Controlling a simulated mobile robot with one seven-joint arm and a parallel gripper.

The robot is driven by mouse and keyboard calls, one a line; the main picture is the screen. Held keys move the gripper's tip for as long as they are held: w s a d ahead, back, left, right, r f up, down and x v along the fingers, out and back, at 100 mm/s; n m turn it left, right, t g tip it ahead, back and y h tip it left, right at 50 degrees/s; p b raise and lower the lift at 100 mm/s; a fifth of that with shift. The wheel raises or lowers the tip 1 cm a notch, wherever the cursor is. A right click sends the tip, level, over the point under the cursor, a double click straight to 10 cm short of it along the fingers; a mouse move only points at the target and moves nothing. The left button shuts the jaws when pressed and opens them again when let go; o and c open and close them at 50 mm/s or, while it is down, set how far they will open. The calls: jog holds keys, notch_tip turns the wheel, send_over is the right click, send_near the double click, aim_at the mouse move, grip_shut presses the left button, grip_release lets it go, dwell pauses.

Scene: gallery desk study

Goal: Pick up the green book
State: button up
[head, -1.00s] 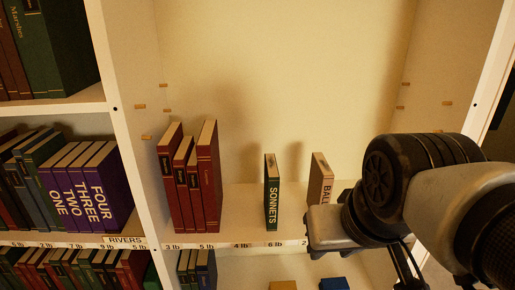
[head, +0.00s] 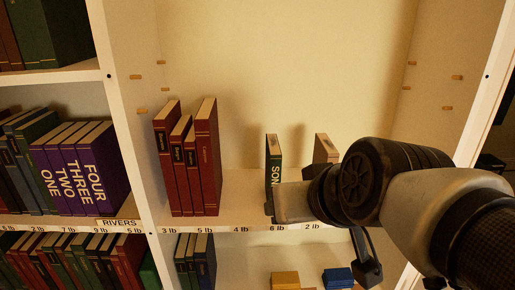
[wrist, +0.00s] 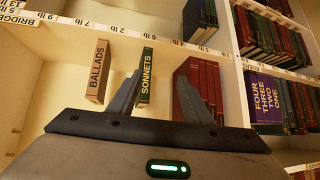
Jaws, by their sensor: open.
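The green book, lettered SONNETS, stands upright on the middle shelf (head: 273,152). In the head view my gripper (head: 288,203) covers its lower part. In the wrist view the green book (wrist: 147,76) shows beside the left finger, inside the gap between the fingers. My gripper (wrist: 160,78) is open and empty, its fingers pointing toward the shelf. The left finger overlaps the green book's near edge in the picture; I cannot tell whether they touch.
A tan book lettered BALLADS (wrist: 98,70) stands on one side of the green book, with a gap between. Several red books (head: 190,165) stand on the other side, with free shelf between. Yellow (head: 285,280) and blue (head: 338,278) items lie below.

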aim_at(274, 172)
jog(key=w+a+f+t+y+b, duration=0.1)
jog(key=w+a+f+t+b, duration=0.4)
jog(key=b, duration=0.6)
jog(key=w+d+t+h+p, duration=0.1)
jog(key=w+p, duration=0.1)
jog(key=w, duration=0.2)
jog(key=w+d+m+t+h+p, duration=0.1)
jog(key=w+p, duration=0.1)
jog(key=w, duration=0.3)
jog(key=w+d+t+h+p, duration=0.1)
jog(key=w+d+p, duration=0.1)
jog(key=w, duration=0.3)
jog(key=shift+f+m+t+p, duration=0.15)
jog(key=shift+m+t+p, duration=0.25)
jog(key=shift+p, duration=0.2)
jog(key=shift+w+f, duration=0.15)
jog(key=shift+w, duration=0.05)
jog(key=w, duration=0.5)
jog(key=shift+w+d+p, duration=0.1)
jog(key=shift+d+p, duration=0.1)
jog(key=shift+p, duration=0.15)
jog(key=shift+r, duration=0.3)
grip_shut()
